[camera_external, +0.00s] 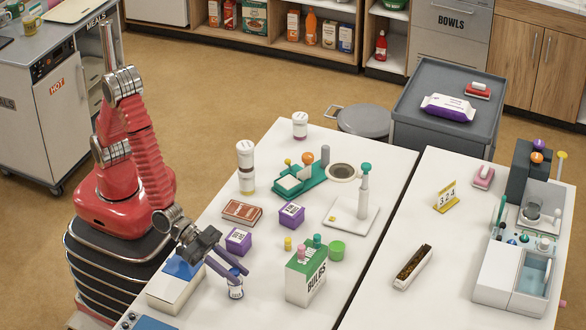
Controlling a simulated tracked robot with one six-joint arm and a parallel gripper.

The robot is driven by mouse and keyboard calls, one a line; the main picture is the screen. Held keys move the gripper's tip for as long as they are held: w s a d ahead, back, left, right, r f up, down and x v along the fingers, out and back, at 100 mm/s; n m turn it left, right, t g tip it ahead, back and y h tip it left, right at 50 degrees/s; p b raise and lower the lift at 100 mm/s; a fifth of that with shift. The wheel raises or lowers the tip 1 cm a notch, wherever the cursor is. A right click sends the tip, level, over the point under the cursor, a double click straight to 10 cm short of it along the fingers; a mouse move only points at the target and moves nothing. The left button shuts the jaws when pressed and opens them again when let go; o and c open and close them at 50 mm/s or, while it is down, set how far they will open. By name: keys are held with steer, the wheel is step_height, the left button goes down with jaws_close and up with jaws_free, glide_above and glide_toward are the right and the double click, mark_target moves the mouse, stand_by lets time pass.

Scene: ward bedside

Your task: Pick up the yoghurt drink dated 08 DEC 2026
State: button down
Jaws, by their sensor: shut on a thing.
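My gripper (236,271) is at the near left of the white table. It is shut on a small white bottle with a dark blue label (236,290), at the table's near part. I cannot tell if the bottle touches the tabletop. Its date is too small to read, so I cannot tell if it is the yoghurt drink dated 08 DEC 2026. The fingers hide its top.
A blue-and-white box (172,290) stands left of my gripper, and a green-and-white BULBS box (305,279) right of it. Purple boxes (238,241) stand behind. White tubs (246,153), a green tray (318,178) and a white stand (351,216) are farther back.

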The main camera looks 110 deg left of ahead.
step_height(320, 180, up, 10)
stand_by(0.6)
stand_by(0.6)
